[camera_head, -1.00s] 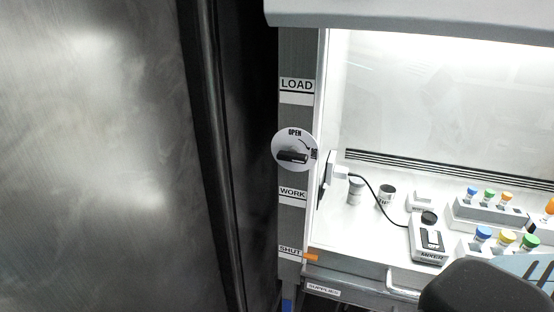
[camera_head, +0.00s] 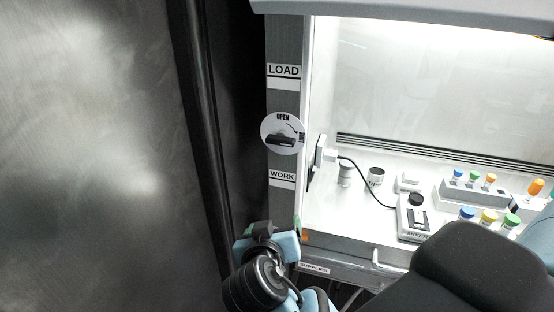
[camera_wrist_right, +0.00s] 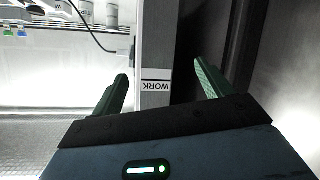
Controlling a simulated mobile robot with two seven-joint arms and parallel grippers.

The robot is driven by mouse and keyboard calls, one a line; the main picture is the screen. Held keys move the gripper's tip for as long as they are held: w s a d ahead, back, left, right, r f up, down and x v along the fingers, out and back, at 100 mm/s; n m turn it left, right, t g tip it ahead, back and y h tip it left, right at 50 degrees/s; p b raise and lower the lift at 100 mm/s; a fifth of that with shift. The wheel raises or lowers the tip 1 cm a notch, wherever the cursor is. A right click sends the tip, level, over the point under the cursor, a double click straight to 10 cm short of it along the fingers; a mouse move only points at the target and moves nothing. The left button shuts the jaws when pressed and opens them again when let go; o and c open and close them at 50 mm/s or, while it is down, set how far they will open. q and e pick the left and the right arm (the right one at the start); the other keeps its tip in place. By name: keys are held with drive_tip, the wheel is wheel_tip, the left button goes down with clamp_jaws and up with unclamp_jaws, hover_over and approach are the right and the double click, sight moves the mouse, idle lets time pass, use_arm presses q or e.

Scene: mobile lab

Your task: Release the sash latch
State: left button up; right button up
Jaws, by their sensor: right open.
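The sash latch is a dark handle (camera_head: 281,140) on a round white plate marked OPEN (camera_head: 270,123), on the grey side post of the cabinet. The handle lies roughly level. My right gripper (camera_head: 273,228) is low on the post, below the latch and the WORK label (camera_head: 282,175), apart from the latch. In the right wrist view my right gripper (camera_wrist_right: 165,84) is open and empty, with its green fingers on either side of the post and the upside-down WORK label (camera_wrist_right: 156,87). The latch does not show there. My left gripper is not in view.
The lit cabinet holds a mixer (camera_head: 413,218), a plug with a black cable (camera_head: 330,155), small containers and a rack (camera_head: 472,192) of coloured-capped tubes. A large dark metal panel (camera_head: 90,150) fills the left. Space in front of the latch is clear.

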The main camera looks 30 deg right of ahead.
sight(279, 143)
wheel_tip(279, 143, up, 15)
drive_tip(key=w+a+m+t+h, duration=0.1)
drive_tip(key=m+h, duration=0.4)
drive_tip(key=m, duration=0.1)
drive_tip(key=shift+p+x, duration=0.35)
drive_tip(key=shift+x, duration=3.6)
drive_tip(key=shift+w+a, duration=0.1)
drive_tip(key=shift+w, duration=0.1)
drive_tip(key=shift+n, duration=0.3)
drive_tip(key=c, duration=1)
